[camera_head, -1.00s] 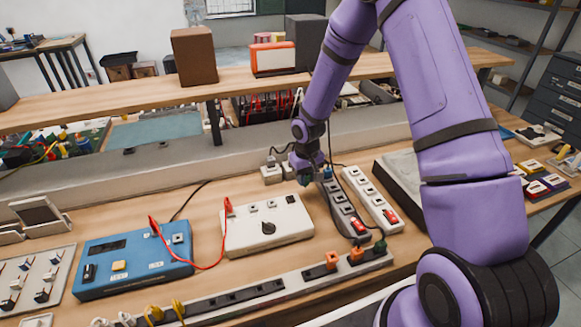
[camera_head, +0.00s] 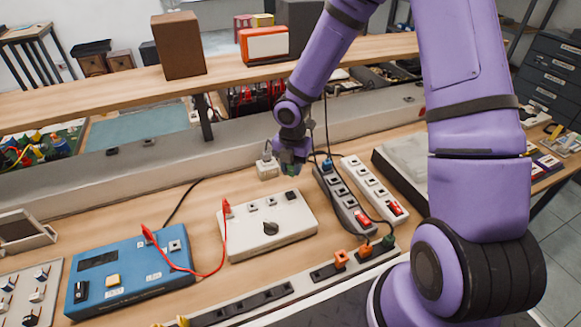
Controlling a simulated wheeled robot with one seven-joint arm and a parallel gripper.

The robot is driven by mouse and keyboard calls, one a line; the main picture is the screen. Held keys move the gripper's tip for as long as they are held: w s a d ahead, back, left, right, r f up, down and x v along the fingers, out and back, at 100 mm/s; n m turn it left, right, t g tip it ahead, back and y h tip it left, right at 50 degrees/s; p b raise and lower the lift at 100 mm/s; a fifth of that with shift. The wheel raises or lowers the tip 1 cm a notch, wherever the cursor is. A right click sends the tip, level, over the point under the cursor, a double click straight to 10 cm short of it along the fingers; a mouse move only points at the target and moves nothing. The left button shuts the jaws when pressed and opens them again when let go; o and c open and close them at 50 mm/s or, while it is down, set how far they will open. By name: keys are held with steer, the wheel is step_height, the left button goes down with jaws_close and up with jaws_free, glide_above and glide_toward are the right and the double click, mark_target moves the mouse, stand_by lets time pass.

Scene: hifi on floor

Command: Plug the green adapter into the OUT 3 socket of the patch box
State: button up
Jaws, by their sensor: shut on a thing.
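My gripper (camera_head: 291,154) is shut on a small dark green piece, seemingly the green adapter (camera_head: 290,169). It holds it above the back right corner of the white box with a round knob (camera_head: 268,244). The fingers hide most of the adapter. The white box has a row of small sockets along its back edge and a dark piece at the right end of that row. It may be the patch box; its labels are too small to read. The piece is apart from the box top.
A blue box (camera_head: 135,275) with red leads stands left. Two power strips (camera_head: 345,200) (camera_head: 372,186) lie right of my gripper. A long socket rail (camera_head: 245,305) with orange plugs (camera_head: 341,258) and a green plug (camera_head: 388,242) runs along the front. A white plug block (camera_head: 267,168) stands behind.

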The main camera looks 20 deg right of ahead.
steer(key=n, duration=0.3)
steer(key=s+n, duration=0.1)
steer(key=shift+a+r, duration=0.35)
steer(key=shift+r, duration=0.05)
steer(key=n, duration=0.3)
steer(key=s+n, duration=0.1)
steer(key=shift+a+r+n, duration=0.3)
steer(key=shift+r, duration=0.1)
steer(key=shift+f, duration=2.4)
steer(key=shift+f, duration=1)
stand_by(1.0)
steer(key=o, duration=1)
steer(key=shift+c, duration=0.2)
steer(key=shift+r, duration=0.1)
step_height(320, 180, up, 16)
steer(key=shift+f, duration=0.2)
stand_by(0.6)
